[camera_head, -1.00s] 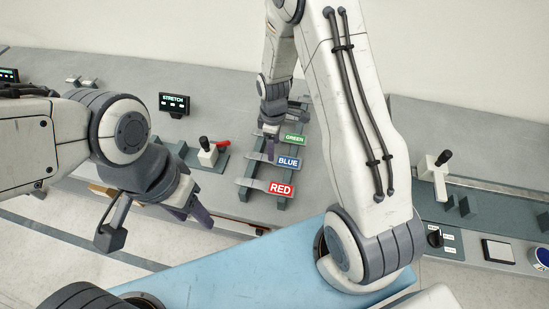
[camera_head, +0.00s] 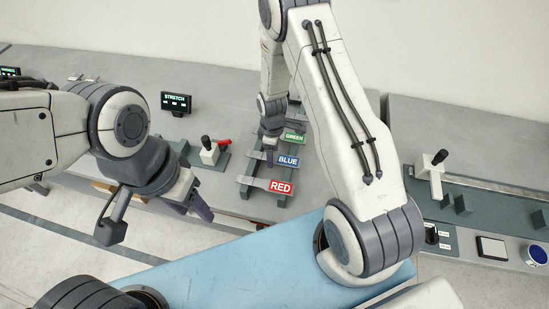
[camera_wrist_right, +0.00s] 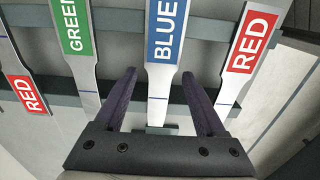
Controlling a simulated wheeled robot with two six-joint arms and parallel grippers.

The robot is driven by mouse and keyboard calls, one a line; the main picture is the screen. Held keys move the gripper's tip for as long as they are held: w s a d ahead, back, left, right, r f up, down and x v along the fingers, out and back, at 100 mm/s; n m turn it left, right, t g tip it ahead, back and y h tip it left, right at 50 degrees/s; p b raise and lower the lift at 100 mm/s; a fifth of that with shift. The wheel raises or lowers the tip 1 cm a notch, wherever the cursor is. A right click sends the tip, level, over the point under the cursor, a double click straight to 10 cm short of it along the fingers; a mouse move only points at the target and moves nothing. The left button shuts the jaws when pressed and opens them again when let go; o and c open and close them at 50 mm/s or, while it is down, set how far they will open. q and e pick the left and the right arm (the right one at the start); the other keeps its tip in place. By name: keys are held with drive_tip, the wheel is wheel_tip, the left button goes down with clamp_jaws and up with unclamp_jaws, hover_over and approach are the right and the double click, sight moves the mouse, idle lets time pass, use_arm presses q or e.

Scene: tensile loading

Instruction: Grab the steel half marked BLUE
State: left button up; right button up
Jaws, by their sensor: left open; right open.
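The steel half marked BLUE (camera_head: 288,162) lies on a dark rack between the GREEN (camera_head: 295,138) and RED (camera_head: 281,187) halves. My right gripper (camera_head: 270,156) is open at the plain end of the BLUE half. In the right wrist view, the BLUE half (camera_wrist_right: 161,84) runs between the two open purple fingers, with a gap on each side. The GREEN half (camera_wrist_right: 76,35) lies left of the fingers and a RED half (camera_wrist_right: 247,45) right of them. My left gripper (camera_head: 155,216) is open and empty, left of the rack.
The rack (camera_head: 246,189) bears the halves on crossbars. A lever fixture with a red part (camera_head: 212,150) and a STRETCH screen (camera_head: 176,102) stand to the left. Another lever machine (camera_head: 432,170) stands at right. Another RED half (camera_wrist_right: 28,92) shows at the wrist view's left.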

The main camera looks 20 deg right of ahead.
drive_tip(key=shift+f, duration=0.2)
drive_tip(key=shift+c, duration=0.3)
clamp_jaws()
drive_tip(key=shift+r, duration=0.1)
